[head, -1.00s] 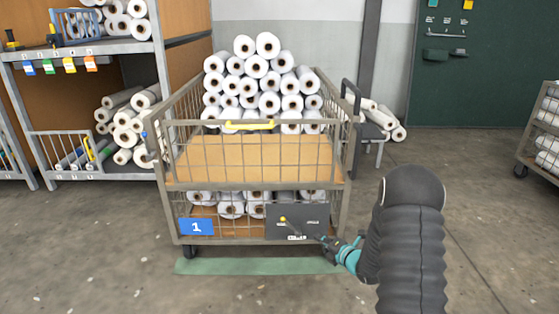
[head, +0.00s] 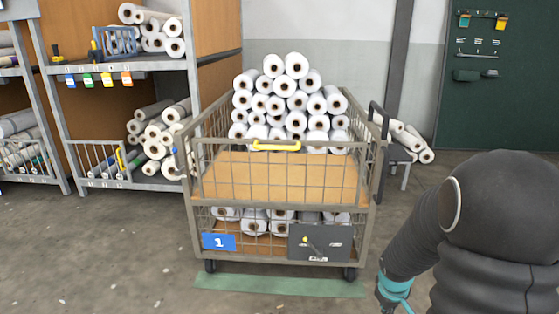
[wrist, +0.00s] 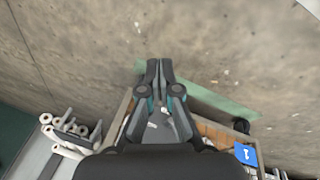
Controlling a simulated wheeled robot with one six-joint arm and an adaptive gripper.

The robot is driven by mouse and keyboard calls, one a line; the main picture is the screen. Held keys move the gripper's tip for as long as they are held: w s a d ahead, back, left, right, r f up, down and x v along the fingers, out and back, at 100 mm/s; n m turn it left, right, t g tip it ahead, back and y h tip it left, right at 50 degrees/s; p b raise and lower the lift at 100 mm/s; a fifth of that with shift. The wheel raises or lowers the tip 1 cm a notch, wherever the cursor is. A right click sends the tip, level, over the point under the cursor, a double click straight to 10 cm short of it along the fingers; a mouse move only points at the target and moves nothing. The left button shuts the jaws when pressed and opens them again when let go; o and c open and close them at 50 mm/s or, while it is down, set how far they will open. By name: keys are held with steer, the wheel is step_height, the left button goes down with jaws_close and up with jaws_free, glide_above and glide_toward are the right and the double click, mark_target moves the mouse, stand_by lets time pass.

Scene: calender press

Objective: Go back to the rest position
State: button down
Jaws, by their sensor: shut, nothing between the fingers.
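My gripper (wrist: 160,72) shows in the wrist view with its two dark fingers together, empty, above the concrete floor. The wire cart (head: 371,215) with a blue "1" label (head: 219,242) stands left of my arm. Its dark grey panel (head: 319,243) with a small lever is uncovered, and my arm is apart from it. White rolls (head: 290,100) are stacked in the cart.
A shelf unit (head: 120,67) with rolls stands at the left, behind the cart. A dark green board (head: 500,90) hangs at the back right. Bare floor (head: 90,260) lies at the front left.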

steer(key=s+a+r+m+t+p, duration=0.1)
steer(key=s+a+r, duration=0.3)
steer(key=r, duration=0.5)
steer(key=s+a+r+m+t+y+p, duration=0.1)
steer(key=s+a+r, duration=0.3)
steer(key=s+r, duration=0.5)
steer(key=s+a+r+m+t+p, duration=0.1)
steer(key=s+a+r, duration=0.3)
steer(key=r, duration=0.6)
steer(key=shift+s+a+r+m+y+p, duration=0.35)
steer(key=shift+s+m+p, duration=0.35)
steer(key=shift+s, duration=0.5)
steer(key=shift+a, duration=0.2)
